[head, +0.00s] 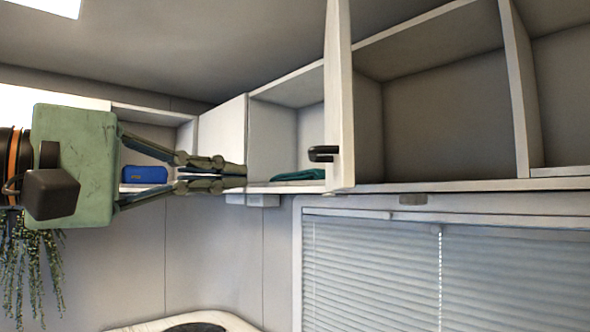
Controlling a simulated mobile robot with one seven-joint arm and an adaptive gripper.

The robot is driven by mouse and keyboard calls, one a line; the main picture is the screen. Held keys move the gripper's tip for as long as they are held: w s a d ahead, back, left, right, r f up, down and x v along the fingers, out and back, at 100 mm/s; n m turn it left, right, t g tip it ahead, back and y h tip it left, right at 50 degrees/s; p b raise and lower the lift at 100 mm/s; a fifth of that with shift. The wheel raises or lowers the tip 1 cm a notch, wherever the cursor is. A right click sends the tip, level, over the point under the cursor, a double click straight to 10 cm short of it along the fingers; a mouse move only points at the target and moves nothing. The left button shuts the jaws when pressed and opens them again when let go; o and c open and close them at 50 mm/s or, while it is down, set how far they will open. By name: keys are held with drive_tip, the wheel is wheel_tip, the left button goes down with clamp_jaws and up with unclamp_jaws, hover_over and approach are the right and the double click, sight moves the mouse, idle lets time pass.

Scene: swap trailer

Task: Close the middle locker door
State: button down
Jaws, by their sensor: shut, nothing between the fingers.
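A row of white overhead lockers runs along the wall. A white locker door (340,80) stands open, swung out toward me and seen nearly edge-on, with a black handle (322,153) low on its left side. It stands between the compartment with a teal cloth (300,175) and a large empty compartment (450,120). I cannot tell for certain which locker it belongs to. My gripper (243,177) reaches in from the left, its fingers shut and empty, at the lower edge of a white panel (222,130). Its tips are left of the handle and apart from it.
A blue box (145,174) lies in the left compartment, partly behind my fingers. A window with blinds (380,270) is below the lockers. A hanging plant (35,265) is at lower left. Open space lies between my fingertips and the handle.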

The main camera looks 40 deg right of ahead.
drive_tip(key=p, duration=0.2)
approach(337, 181)
drive_tip(key=w+d, duration=0.2)
drive_tip(key=d, duration=0.1)
drive_tip(key=shift+s+d+r, duration=0.1)
drive_tip(key=shift+s+d, duration=0.8)
drive_tip(key=shift+d, duration=0.1)
drive_tip(key=shift+s+d, duration=0.1)
drive_tip(key=shift+d, duration=0.1)
